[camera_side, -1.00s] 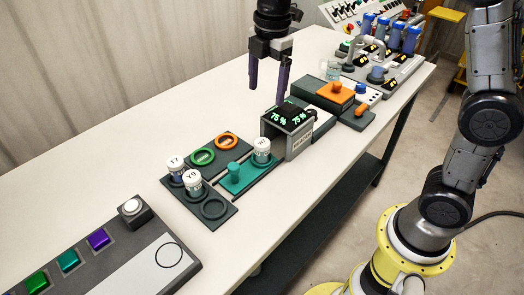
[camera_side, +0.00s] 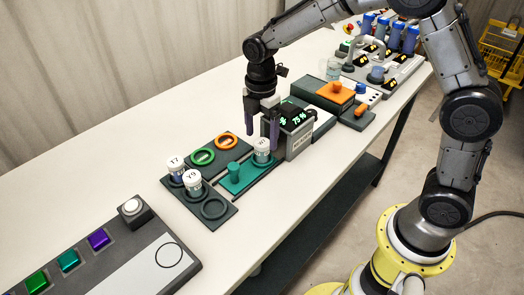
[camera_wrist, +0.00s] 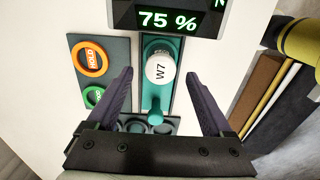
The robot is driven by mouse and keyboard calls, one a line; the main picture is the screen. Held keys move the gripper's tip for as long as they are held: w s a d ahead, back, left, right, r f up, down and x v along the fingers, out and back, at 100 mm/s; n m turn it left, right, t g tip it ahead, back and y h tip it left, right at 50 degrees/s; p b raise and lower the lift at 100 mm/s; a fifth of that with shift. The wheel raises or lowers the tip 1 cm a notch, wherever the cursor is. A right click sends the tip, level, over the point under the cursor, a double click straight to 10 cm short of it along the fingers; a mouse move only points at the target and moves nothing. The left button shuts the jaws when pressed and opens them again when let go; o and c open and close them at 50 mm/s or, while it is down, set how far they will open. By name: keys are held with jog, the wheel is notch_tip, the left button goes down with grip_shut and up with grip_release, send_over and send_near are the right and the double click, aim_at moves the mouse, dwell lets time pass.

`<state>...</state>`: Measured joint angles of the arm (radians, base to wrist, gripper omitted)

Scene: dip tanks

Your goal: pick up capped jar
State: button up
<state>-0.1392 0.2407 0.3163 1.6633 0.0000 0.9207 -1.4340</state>
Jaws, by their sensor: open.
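A white-capped jar marked W7 (camera_side: 262,150) stands upright at one end of the teal slide (camera_side: 238,182), close to the grey display unit. It also shows in the wrist view, its white cap (camera_wrist: 160,69) lying just beyond and between my fingertips. My gripper (camera_side: 259,131) is open and empty, pointing down, with its two purple fingers spread on either side above the jar. Two more capped jars, Y7 (camera_side: 176,169) and Y9 (camera_side: 193,183), stand in the dark rack beside the slide.
The display unit (camera_side: 300,142) reading 75 % stands right behind the W7 jar. A dark plate with a green ring (camera_side: 203,157) and an orange HOLD ring (camera_side: 226,141) lies to the left. A button panel (camera_side: 68,260) is at the front left. Bare white table lies beyond the plates.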

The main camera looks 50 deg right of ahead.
aim_at(262, 142)
notch_tip(262, 142, down, 4)
jog(key=shift+d, duration=0.15)
grip_shut()
dwell(0.4)
jog(key=shift+r, duration=0.1)
